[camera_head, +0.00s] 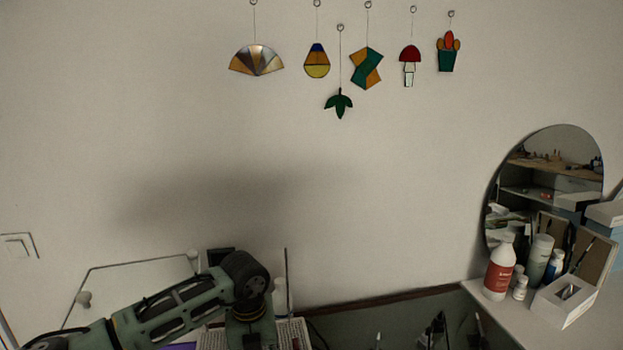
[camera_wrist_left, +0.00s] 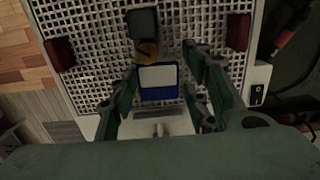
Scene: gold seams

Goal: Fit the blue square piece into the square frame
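In the left wrist view, a blue-edged square with a pale middle (camera_wrist_left: 158,79) lies on a white gridded surface (camera_wrist_left: 95,30). I cannot tell for sure if it is the blue square piece. The green fingers of my left gripper (camera_wrist_left: 163,82) stand apart on either side of it, with gaps and nothing between them held. In the head view, my left arm reaches in from the lower left and its gripper is hidden below the picture's edge. I cannot make out a separate square frame. My right gripper is in neither view.
A small amber disc (camera_wrist_left: 147,51) and a dark block (camera_wrist_left: 143,22) lie just beyond the blue square. Red blocks (camera_wrist_left: 61,53) (camera_wrist_left: 238,31) flank the grid. Bottles (camera_head: 499,268), a white box (camera_head: 564,300) and a mirror (camera_head: 550,150) stand at the right; stained-glass ornaments (camera_head: 367,68) hang above.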

